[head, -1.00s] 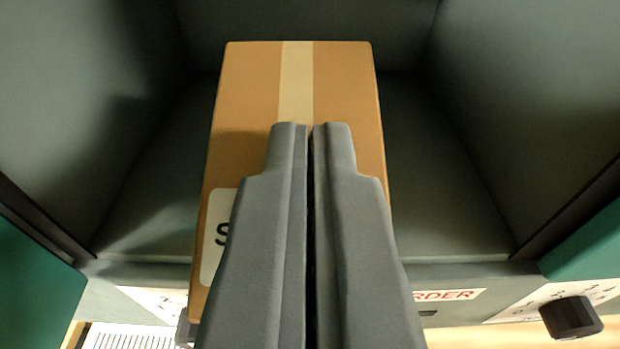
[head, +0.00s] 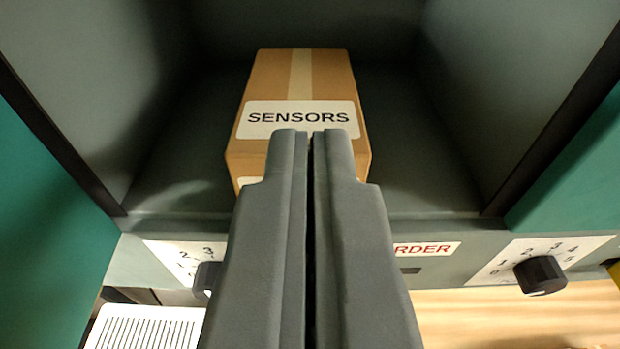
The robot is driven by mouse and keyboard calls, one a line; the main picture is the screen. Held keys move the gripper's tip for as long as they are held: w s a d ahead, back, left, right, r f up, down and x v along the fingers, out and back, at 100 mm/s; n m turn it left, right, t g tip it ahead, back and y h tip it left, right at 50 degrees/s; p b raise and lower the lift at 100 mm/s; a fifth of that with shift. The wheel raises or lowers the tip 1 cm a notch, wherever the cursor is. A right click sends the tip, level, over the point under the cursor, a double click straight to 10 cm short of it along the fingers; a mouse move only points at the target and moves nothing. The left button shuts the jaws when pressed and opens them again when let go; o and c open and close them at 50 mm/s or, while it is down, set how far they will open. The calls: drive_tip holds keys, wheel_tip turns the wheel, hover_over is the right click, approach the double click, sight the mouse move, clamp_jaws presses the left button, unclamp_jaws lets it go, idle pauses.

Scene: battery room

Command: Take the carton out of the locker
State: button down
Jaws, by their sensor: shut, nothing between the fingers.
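The carton (head: 300,82) is a brown box with a pale tape strip and a white label reading SENSORS. It sits on the floor of the open grey locker compartment (head: 175,185), near its middle, with room on both sides. My gripper (head: 309,135) is shut and empty. Its fingers point toward the carton and cover part of its lower front in the picture. I cannot tell whether the fingertips touch it.
Green panels (head: 45,190) flank the opening. Below the sill are a black dial knob (head: 540,275) at right, another knob (head: 205,278) partly behind my gripper, and a red-lettered label (head: 425,250). A white slotted panel (head: 145,328) is at lower left.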

drive_tip(key=s, duration=0.7)
approach(296, 93)
drive_tip(key=w, duration=0.6)
drive_tip(key=w+r, duration=0.1)
drive_tip(key=w, duration=0.2)
drive_tip(key=shift+w, duration=0.35)
drive_tip(key=shift+w+f, duration=0.15)
drive_tip(key=shift+f, duration=0.8)
